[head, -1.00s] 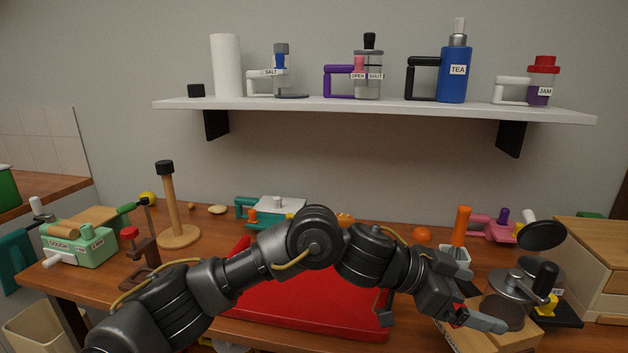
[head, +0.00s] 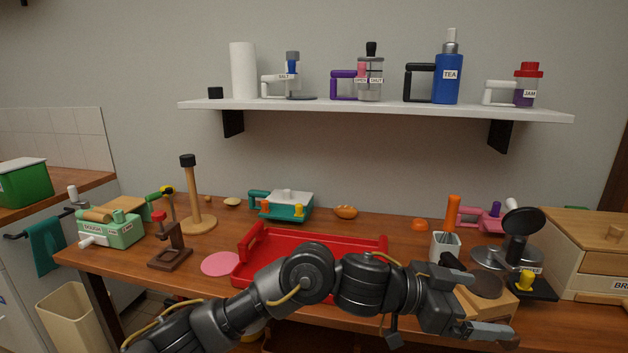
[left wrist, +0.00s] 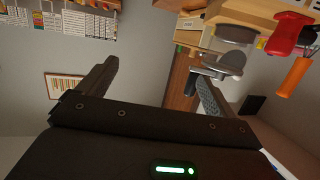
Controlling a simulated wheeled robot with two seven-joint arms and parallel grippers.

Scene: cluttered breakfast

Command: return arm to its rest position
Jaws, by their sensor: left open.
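My left arm crosses the front of the head view from the lower left. Its gripper (head: 488,333) is at the lower right, in front of a wooden block with a dark round top (head: 488,287). In the left wrist view the two fingers of the left gripper (left wrist: 155,88) stand wide apart with nothing between them. My right gripper is in neither view.
A red tray (head: 262,252) lies behind my arm, partly hidden by it. A container with an orange-handled tool (head: 446,246), a dark round press (head: 522,225) and a wooden drawer box (head: 590,262) stand right. A shelf (head: 375,107) hangs above.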

